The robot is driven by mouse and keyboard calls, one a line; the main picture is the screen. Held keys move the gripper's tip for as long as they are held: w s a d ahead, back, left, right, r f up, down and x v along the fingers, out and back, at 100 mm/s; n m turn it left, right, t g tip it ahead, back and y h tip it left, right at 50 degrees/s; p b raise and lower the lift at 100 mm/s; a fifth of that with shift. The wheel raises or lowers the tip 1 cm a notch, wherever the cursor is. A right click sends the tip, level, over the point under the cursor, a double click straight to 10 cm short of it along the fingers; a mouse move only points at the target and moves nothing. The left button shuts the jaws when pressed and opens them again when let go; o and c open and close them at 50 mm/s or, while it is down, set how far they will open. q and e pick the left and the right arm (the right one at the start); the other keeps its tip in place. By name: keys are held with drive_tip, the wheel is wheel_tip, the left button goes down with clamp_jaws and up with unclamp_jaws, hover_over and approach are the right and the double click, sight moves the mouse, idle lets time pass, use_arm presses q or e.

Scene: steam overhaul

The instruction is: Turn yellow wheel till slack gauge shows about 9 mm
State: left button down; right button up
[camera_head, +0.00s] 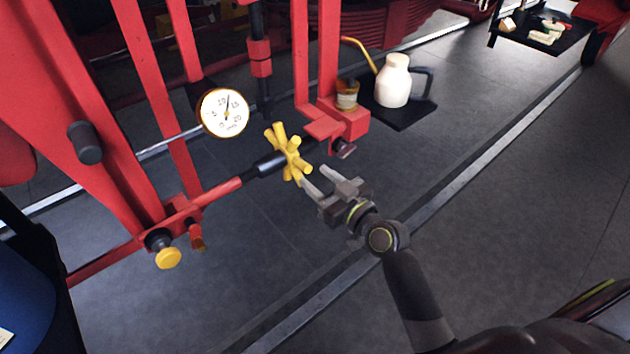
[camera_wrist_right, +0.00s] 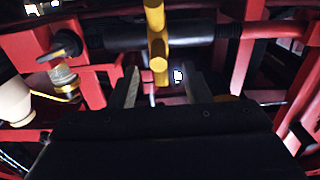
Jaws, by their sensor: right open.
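The yellow wheel (camera_head: 288,152) has several stubby spokes and sits on a dark sleeve (camera_head: 264,165) of the red rod, in the middle of the head view. The slack gauge (camera_head: 223,113) is a round white dial left of and above the wheel; its thin needle points upward, just right of the 10. My right gripper (camera_head: 322,184) is open and close to the wheel's lower right side. In the right wrist view a yellow spoke (camera_wrist_right: 157,45) hangs ahead between the two open fingers (camera_wrist_right: 160,88), with nothing gripped. My left gripper is not in view.
A cream oil can (camera_head: 392,82) with a yellow spout stands on a dark tray (camera_head: 405,115) behind the wheel. A small jar (camera_head: 347,94) sits on the red bracket. A yellow knob (camera_head: 167,258) is at lower left. The floor (camera_head: 290,265) below the rod is clear.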

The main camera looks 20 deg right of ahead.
sight(305, 168)
drive_tip(key=shift+w, duration=0.35)
drive_tip(key=x, duration=0.4)
drive_tip(key=shift+s, duration=0.1)
drive_tip(key=shift+w+a+f, duration=0.1)
drive_tip(key=shift+w+a, duration=0.05)
drive_tip(key=shift+w, duration=0.35)
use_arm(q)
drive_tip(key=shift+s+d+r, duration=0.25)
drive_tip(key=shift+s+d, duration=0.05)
use_arm(e)
drive_tip(key=shift+c, duration=0.3)
clamp_jaws()
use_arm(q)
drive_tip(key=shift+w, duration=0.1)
